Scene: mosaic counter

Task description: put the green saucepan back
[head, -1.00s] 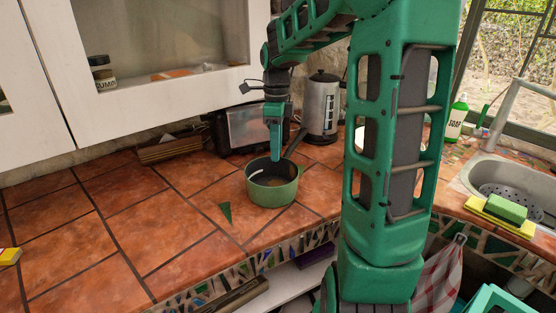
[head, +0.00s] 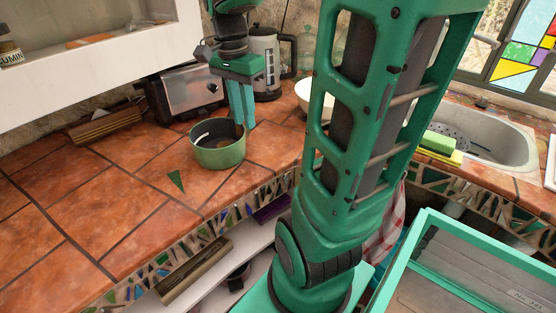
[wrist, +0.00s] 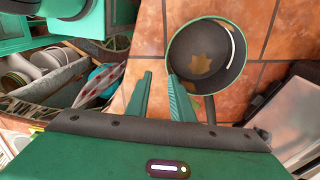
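The green saucepan (head: 230,154) stands upright on the orange tiled counter (head: 105,210), near its front edge. Its dark inside has a brown patch, seen in the wrist view (wrist: 222,75). Its dark handle (wrist: 210,109) points back toward my wrist in the wrist view; in the head view it is mostly hidden behind my fingers. My gripper (head: 242,122) points down beside the pan's right rear side. In the wrist view its two fingers (wrist: 160,78) are apart with nothing between them. The handle lies to the right of the right finger there, outside the gap.
A toaster (head: 188,92), a kettle (head: 265,60) and a white bowl (head: 316,98) stand behind and right of the pan. A sink (head: 490,140) with a sponge (head: 438,142) is at right. An open shelf (head: 222,264) runs below. The counter's left is mostly clear.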

